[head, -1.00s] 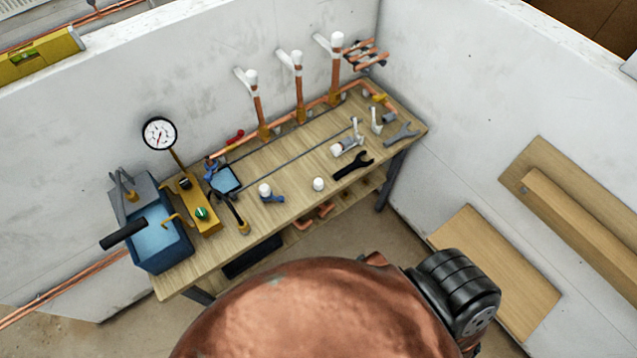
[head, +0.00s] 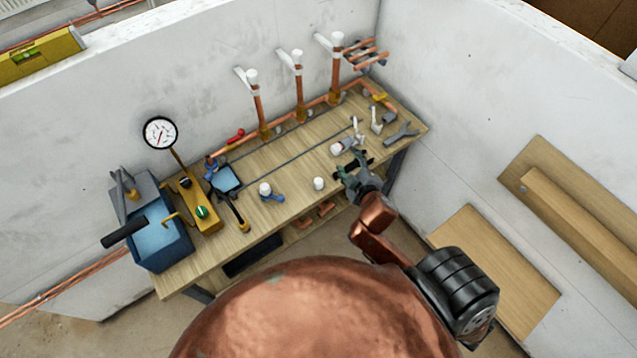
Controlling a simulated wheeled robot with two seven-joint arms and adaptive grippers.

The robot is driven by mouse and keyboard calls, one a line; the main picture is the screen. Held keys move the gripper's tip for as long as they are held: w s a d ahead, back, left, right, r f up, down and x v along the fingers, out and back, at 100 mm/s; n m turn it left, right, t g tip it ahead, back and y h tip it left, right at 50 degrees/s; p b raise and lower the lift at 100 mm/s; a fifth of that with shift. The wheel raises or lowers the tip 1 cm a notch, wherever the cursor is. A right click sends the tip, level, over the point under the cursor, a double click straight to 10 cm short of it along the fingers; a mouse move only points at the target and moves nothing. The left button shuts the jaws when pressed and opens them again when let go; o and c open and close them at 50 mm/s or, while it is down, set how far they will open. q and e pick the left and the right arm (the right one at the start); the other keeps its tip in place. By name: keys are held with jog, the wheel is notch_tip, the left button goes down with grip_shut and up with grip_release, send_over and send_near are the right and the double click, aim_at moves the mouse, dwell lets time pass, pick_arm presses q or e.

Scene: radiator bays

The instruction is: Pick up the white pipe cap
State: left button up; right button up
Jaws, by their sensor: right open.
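A small white cap (head: 319,184) stands by itself near the front edge of the wooden workbench (head: 290,208). Another white cap-like piece (head: 265,188) sits at a blue valve further left. White tops also show on the upright copper pipes (head: 299,90) along the wall. My right gripper (head: 348,168) is open, over the bench just right of the lone white cap and apart from it. My left gripper is out of view.
A pressure gauge (head: 160,133) and a blue water tank (head: 160,235) stand at the bench's left end. A grey wrench (head: 403,134) and white-and-grey fittings (head: 342,146) lie at the right. Walls (head: 200,80) close off the back and right side.

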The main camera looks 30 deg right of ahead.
jog(key=w+a+r+n+t+y, duration=0.3)
jog(key=w+a+r+n+t, duration=0.3)
jog(key=r, duration=0.4)
jog(key=w+a+r+n+g+y, duration=0.1)
jog(key=a+r+n+g+y, duration=0.1)
jog(key=a+n+y, duration=0.55)
jog(key=w+a+r+n+g+y, duration=0.15)
jog(key=a+n+y, duration=0.25)
jog(key=a+n, duration=0.55)
jog(key=n+g+h, duration=0.7)
jog(key=n+g, duration=0.5)
jog(key=n, duration=0.4)
send_over(319, 181)
jog(key=s+d, duration=0.1)
jog(key=s, duration=0.1)
notch_tip(319, 181, down, 20)
jog(key=shift+w+d+f, duration=0.15)
jog(key=shift+d+f, duration=0.05)
jog(key=shift+f, duration=0.8)
jog(key=shift+w+p+x, duration=0.1)
jog(key=shift+p+x, duration=0.15)
jog(key=shift+x, duration=1.1)
jog(key=shift+w+p+x, duration=0.15)
jog(key=shift+p+x, duration=0.1)
jog(key=shift+x, duration=1.1)
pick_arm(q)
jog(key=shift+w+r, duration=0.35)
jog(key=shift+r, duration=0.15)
pick_arm(e)
jog(key=shift+d, duration=0.1)
